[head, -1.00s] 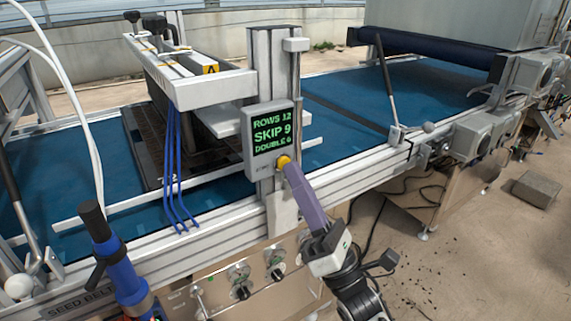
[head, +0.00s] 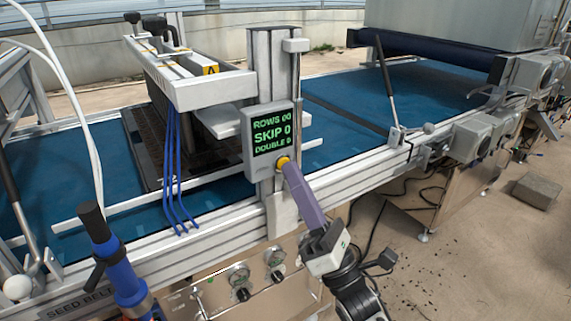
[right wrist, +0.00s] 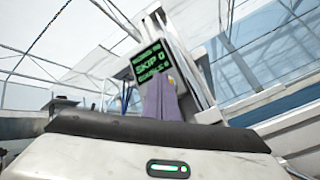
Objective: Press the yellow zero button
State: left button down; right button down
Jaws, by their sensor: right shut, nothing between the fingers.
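The counter display (head: 270,136) is a grey box on the upright post, with green text reading ROWS 00, SKIP 0, DOUBLE 0. It also shows in the right wrist view (right wrist: 150,63). The yellow zero button (head: 282,162) is at the display's lower right corner, partly covered by my fingers. My right gripper (head: 287,168) is shut and empty, its purple fingers reaching up from the lower right with the tips at the button, seemingly touching it. In the right wrist view the fingers (right wrist: 160,100) point at the display's lower edge. My left gripper is not in view.
A blue belt (head: 340,98) runs along the machine behind the post. A dark seed tray (head: 150,150) lies under the seeder head (head: 195,85). Blue tubes (head: 172,175) hang left of the display. A lever (head: 386,85) stands to the right. A blue-handled tool (head: 122,275) is at lower left.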

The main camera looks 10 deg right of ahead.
jog(key=shift+s+d, duration=0.25)
jog(key=shift+s, duration=0.45)
jog(key=s, duration=0.1)
jog(key=s+d+p, duration=0.1)
jog(key=s, duration=0.1)
jog(key=s+p, duration=0.1)
jog(key=shift+s+d, duration=0.35)
jog(key=shift+s, duration=0.05)
dwell(0.3)
